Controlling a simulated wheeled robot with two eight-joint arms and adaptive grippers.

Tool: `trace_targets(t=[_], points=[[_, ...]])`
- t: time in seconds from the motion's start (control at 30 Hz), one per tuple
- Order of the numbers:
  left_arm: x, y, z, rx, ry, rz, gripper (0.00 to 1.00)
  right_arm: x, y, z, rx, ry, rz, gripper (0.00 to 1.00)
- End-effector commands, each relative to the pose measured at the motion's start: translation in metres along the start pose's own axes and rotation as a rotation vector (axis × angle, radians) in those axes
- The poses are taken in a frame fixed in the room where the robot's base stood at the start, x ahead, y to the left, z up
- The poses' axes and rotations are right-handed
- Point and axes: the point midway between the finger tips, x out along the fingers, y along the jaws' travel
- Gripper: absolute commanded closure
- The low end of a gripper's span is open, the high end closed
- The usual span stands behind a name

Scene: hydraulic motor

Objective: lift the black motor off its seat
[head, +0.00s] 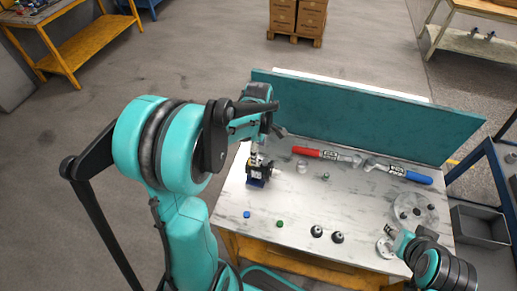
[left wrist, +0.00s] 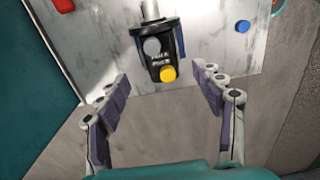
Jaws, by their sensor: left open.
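The black motor (head: 260,170) stands at the left end of the marble-topped table, with a blue part at its foot. In the left wrist view the motor (left wrist: 157,48) shows a grey round face, a metal shaft and a yellow cap. My left gripper (head: 266,141) is just above the motor in the head view. In the left wrist view its fingers (left wrist: 160,71) are spread and empty, with the motor ahead between their tips, apart from both. The seat under the motor is mostly hidden. My right gripper (head: 391,237) is low over the table's right end; its fingers are unclear.
A teal panel (head: 370,117) stands along the table's back edge. A red-handled tool (head: 318,153) and a blue-handled tool (head: 400,171) lie before it. Blue and green caps (head: 280,224), two black round parts (head: 317,231) and a clear dish (head: 414,210) are on the table.

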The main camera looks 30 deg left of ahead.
Motion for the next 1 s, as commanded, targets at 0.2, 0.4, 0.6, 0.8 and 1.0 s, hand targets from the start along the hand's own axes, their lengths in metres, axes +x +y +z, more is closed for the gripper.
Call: trace_targets(t=[0.2, 0.4, 0.6, 0.8, 1.0], points=[[0.013, 0.000, 0.000, 0.000, 0.000, 0.000, 0.33, 0.009, 0.000, 0.006, 0.000, 0.000, 0.000, 0.60], [0.036, 0.000, 0.000, 0.002, 0.000, 0.001, 0.33, 0.023, 0.000, 0.017, 0.000, 0.000, 0.000, 0.60], [0.061, 0.000, 0.000, 0.002, 0.000, 0.001, 0.33, 0.040, 0.000, 0.028, 0.000, 0.000, 0.000, 0.60], [0.087, 0.000, 0.000, 0.002, 0.000, 0.002, 0.33, 0.056, 0.000, 0.040, 0.000, 0.000, 0.000, 0.60], [0.105, 0.000, 0.000, 0.002, 0.000, 0.002, 0.33, 0.069, 0.000, 0.049, 0.000, 0.000, 0.000, 0.60]])
